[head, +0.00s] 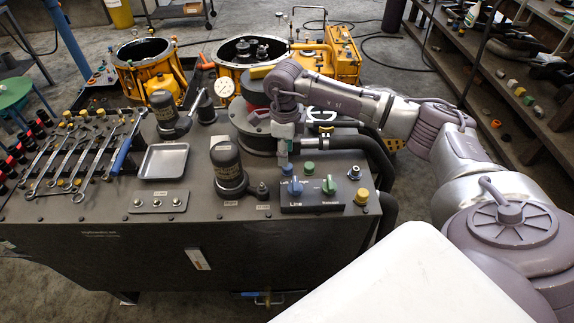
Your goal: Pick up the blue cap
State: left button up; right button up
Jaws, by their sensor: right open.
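My left gripper is not in view.
A dark cylindrical unit (228,170) stands left of the block. A metal tray (164,161) and a row of wrenches (73,160) lie farther left. A round gauge (224,88), a flanged housing and thick black hoses crowd the area behind the gripper.

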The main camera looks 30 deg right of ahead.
aim_at(287, 169)
notch_tip(287, 169, down, 2)
jog(key=shift+s+d+f+p, duration=0.1)
jog(key=shift+p, duration=0.55)
notch_tip(287, 169, down, 3)
jog(key=shift+d+f+p, duration=0.1)
jog(key=shift+f+p, duration=0.05)
jog(key=shift+p, duration=0.35)
jog(key=shift+f, duration=0.2)
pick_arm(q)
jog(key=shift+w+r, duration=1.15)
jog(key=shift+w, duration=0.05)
pick_arm(e)
jog(key=c, duration=0.5)
